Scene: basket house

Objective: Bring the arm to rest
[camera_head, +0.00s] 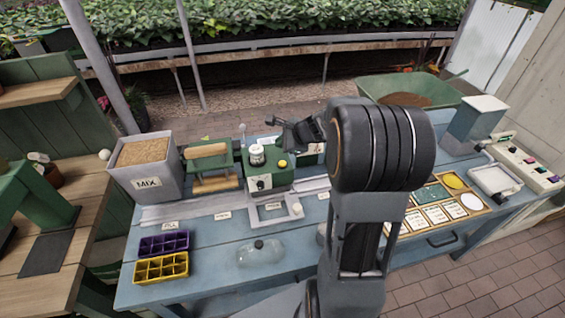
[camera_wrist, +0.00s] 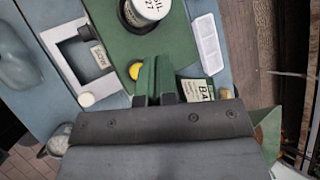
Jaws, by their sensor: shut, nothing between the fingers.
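My arm rises from the front of the blue bench (camera_head: 215,285) and fills the middle right of the head view. My gripper (camera_head: 302,132) is at its far end, above the right side of a green machine (camera_head: 268,177). A yellow button (camera_wrist: 134,70) lies just left of the fingertips. A white labelled jar or dial (camera_wrist: 148,10) is on the machine's top. My arm hides part of the bench behind it.
A MIX bin (camera_head: 148,170) stands left, and purple (camera_head: 164,244) and yellow (camera_head: 161,267) seed trays lie front left. A clear bottle (camera_head: 260,252) lies near the front edge. A card tray (camera_head: 437,205), scale (camera_head: 494,179) and green barrow (camera_head: 440,92) are right.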

